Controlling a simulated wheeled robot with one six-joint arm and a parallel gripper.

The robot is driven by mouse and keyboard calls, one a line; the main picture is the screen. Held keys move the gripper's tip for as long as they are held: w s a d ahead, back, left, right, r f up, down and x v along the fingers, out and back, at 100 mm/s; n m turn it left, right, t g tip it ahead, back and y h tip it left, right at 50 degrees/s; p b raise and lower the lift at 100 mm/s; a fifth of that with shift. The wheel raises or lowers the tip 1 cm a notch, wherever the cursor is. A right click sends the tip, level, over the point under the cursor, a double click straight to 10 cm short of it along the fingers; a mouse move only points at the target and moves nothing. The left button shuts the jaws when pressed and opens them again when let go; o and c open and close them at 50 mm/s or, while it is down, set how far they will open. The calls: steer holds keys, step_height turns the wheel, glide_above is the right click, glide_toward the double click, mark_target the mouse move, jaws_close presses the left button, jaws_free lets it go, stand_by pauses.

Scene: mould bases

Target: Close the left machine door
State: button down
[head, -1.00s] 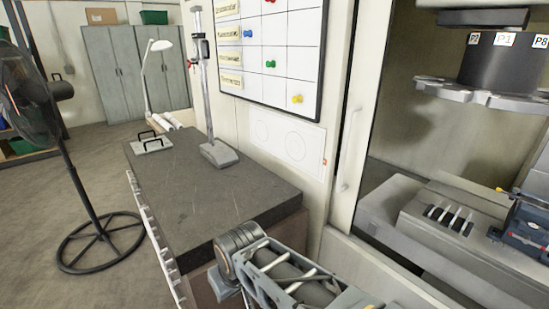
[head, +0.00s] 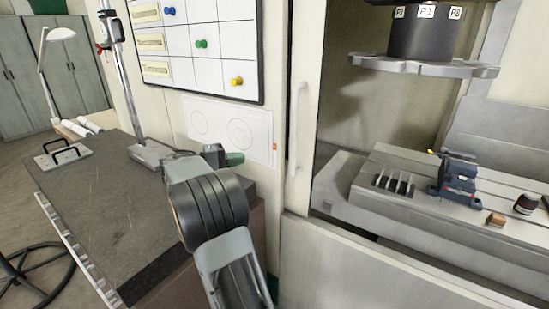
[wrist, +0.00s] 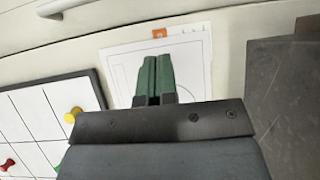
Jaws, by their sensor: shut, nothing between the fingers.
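The left machine door (head: 306,60) is a pale panel at the left of the machine opening, slid open so the inside shows. Its vertical bar handle (head: 297,130) is on its face; a pale bar that looks like this handle shows at the top left of the wrist view (wrist: 62,6). My gripper (head: 236,159) is left of the handle and apart from it, in front of the wall sheet. In the wrist view its green fingers (wrist: 154,78) are together and empty.
A dark stone plate (head: 90,205) with a height gauge (head: 118,80) stands at left. A whiteboard with magnets (head: 195,45) hangs above the printed sheet (head: 250,130). Inside the machine are a blue vise (head: 452,182) and a tool carousel (head: 430,67).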

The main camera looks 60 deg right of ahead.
steer(key=shift+g, duration=0.3)
steer(key=x, duration=0.4)
steer(key=p+x, duration=0.1)
steer(key=x, duration=0.3)
steer(key=s+p+x, duration=0.1)
steer(key=x, duration=0.3)
steer(key=shift+s+a+r, duration=0.15)
steer(key=shift+a+r, duration=0.15)
steer(key=shift+r, duration=0.05)
steer(key=shift+s+d+f, duration=0.1)
steer(key=shift+s+d, duration=0.05)
steer(key=shift+s, duration=0.5)
